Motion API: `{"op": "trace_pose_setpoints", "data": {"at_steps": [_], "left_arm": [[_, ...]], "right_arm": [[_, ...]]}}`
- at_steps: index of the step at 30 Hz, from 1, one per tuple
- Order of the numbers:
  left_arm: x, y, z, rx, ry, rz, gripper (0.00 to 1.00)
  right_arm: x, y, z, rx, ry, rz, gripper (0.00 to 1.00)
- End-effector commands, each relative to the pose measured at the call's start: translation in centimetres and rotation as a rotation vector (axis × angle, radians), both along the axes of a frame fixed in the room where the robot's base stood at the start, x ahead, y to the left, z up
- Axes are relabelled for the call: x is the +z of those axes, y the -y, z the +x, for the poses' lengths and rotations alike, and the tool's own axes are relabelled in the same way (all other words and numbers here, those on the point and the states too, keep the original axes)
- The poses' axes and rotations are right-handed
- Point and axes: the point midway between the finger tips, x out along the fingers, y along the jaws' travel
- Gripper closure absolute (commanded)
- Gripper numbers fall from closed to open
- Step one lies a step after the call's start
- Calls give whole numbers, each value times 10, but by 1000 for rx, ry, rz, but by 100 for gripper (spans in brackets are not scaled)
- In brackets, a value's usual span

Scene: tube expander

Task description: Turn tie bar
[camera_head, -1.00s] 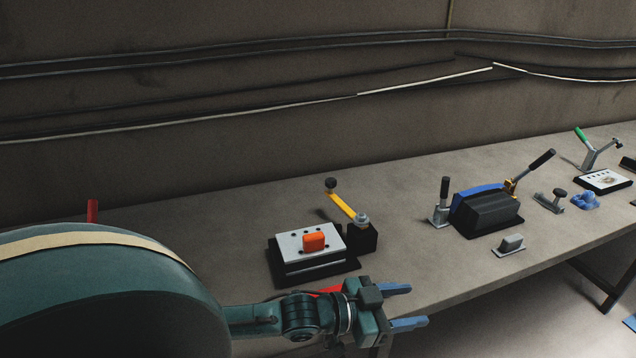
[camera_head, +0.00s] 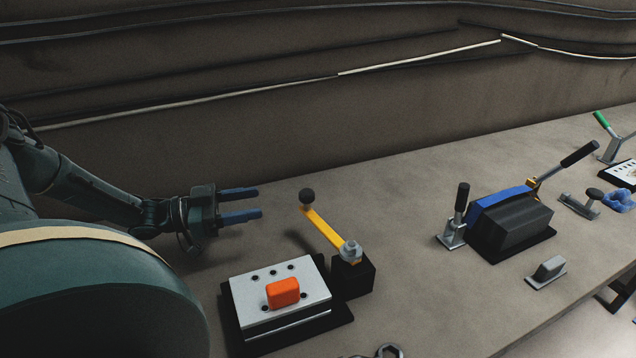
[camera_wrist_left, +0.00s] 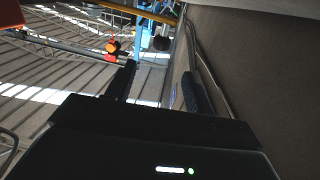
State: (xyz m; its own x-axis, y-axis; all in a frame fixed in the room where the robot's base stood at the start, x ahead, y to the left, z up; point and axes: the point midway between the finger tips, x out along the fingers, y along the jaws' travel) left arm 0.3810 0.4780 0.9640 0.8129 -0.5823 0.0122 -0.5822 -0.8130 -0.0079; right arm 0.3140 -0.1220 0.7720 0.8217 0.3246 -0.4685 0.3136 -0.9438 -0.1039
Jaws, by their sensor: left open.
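The tie bar (camera_head: 327,230) looks to be a yellow arm with a black ball knob (camera_head: 306,196) at its far end. Its near end sits on a silver bolt (camera_head: 349,249) above a black block (camera_head: 354,277). My left gripper (camera_head: 260,203) is open and empty, left of the knob, with its blue fingers pointing right towards it and a gap between. In the left wrist view the fingers (camera_wrist_left: 158,80) are apart, and a dark round shape (camera_wrist_left: 161,43) shows beyond them; I cannot tell if it is the knob. My right gripper is out of view.
Beside the bar, a silver plate (camera_head: 250,291) on a black base carries an orange block (camera_head: 283,292). A blue and black lever device (camera_head: 510,220) stands to the right, with a small grey piece (camera_head: 546,271) near it. The bench between is clear. The wall (camera_head: 220,130) is behind.

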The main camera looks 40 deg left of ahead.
Motion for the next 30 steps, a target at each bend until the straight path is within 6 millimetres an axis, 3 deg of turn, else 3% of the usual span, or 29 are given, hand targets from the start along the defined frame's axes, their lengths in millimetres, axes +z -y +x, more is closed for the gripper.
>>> {"op": "trace_pose_setpoints", "data": {"at_steps": [4, 8, 21, 30], "left_arm": [[-4, -5, -8, 4, -18, -2, 47], [-4, 2, 2, 3, -17, -4, 47], [-4, 53, 74, 3, -13, -6, 47], [-4, 69, 97, 4, -16, -1, 47]], "right_arm": [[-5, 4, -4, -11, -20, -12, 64], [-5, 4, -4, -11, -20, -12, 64], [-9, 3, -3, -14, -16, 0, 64], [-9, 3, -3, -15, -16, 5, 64]]}}
